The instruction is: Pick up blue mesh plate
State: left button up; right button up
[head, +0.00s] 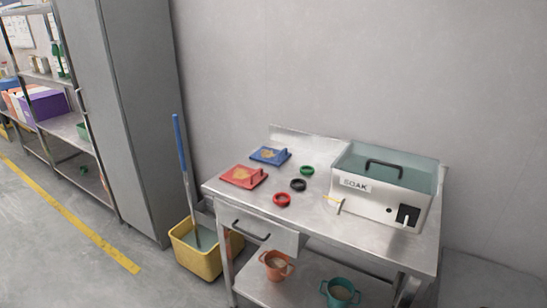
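A blue mesh plate (264,154) lies flat at the back left of the metal table. It has a tan centre and a small raised blue grip on its right side. A similar red plate (240,176) lies in front of it and a little to the left. Neither of my grippers is in the head view.
The metal table (314,219) also holds green (307,170), black (298,184) and red (282,199) rings and a box marked SOAK (378,203). A yellow mop bucket (190,259) stands at the table's left. Mugs sit on the lower shelf. Floor at the left is clear.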

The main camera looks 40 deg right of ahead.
aim_at(269, 156)
jog(key=z, duration=1.15)
jog(key=i+j, duration=0.05)
